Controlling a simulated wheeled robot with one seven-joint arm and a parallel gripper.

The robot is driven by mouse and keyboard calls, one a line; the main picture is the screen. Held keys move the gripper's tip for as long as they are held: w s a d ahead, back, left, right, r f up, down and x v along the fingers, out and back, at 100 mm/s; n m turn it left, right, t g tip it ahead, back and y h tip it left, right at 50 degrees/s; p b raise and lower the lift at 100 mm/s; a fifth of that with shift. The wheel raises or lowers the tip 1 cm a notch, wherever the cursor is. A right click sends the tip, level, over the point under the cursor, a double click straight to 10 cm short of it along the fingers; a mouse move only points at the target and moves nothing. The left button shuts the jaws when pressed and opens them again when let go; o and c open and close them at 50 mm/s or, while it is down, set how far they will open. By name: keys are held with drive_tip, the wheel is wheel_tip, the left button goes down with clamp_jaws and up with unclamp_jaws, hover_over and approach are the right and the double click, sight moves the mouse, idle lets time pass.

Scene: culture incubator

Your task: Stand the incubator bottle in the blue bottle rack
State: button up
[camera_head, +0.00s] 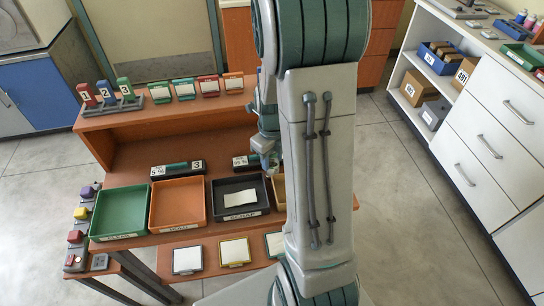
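I cannot make out an incubator bottle for certain. Several small bottles (531,20), purple and pink among them, stand at the back of the white counter on the right. A low blue holder (510,30) sits beside them; I cannot tell whether it is the blue bottle rack. My gripper (266,160) hangs over the wooden desk, just behind the black tray, pointing down. My own arm hides part of it, and its fingers are too small to read. I see no held object clearly.
Green (119,212), orange (177,204) and black (240,198) trays line the wooden desk (135,158). A white drawer cabinet (490,145) stands right. The grey floor (410,240) between is clear.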

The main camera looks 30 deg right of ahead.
drive_tip(key=o, duration=0.3)
